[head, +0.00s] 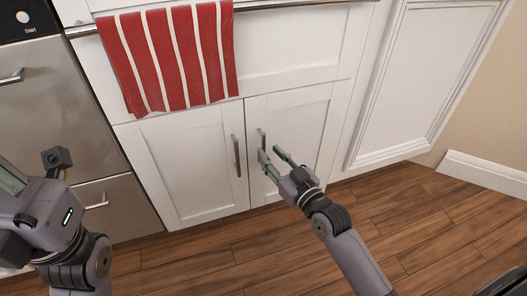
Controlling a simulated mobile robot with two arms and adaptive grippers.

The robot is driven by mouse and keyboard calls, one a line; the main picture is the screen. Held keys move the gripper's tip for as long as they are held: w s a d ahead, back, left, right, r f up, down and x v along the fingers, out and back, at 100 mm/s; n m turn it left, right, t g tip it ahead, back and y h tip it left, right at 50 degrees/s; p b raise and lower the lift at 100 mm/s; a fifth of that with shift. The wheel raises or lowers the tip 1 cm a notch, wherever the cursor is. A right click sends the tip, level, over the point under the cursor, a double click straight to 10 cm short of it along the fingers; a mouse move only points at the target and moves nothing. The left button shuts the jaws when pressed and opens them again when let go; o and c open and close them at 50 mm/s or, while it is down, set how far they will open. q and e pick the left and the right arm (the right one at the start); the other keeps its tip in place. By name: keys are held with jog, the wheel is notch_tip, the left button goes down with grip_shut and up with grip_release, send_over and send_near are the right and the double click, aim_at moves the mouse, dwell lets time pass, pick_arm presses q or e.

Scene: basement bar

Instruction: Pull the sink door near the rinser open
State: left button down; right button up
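The sink cabinet has two white doors below a drawer-like panel, and both look closed. The left door (187,168) has a vertical metal handle (236,155) near its right edge. The right door (305,118) has a similar handle (262,138) near its left edge. My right gripper (269,155) is open in front of the right door, its fingers apart, with one fingertip close to the lower end of that door's handle. Whether it touches cannot be told. My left gripper (12,180) is partly in view at the left edge, and its fingertips are cut off.
A red and white striped towel (170,55) hangs from a metal bar (290,4) above the doors. A stainless dishwasher (55,105) stands at the left. A white panel (425,75) is at the right.

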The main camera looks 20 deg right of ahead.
aim_at(264, 147)
jog(key=shift+b+x, duration=0.6)
jog(key=shift+x, duration=1.6)
grip_shut()
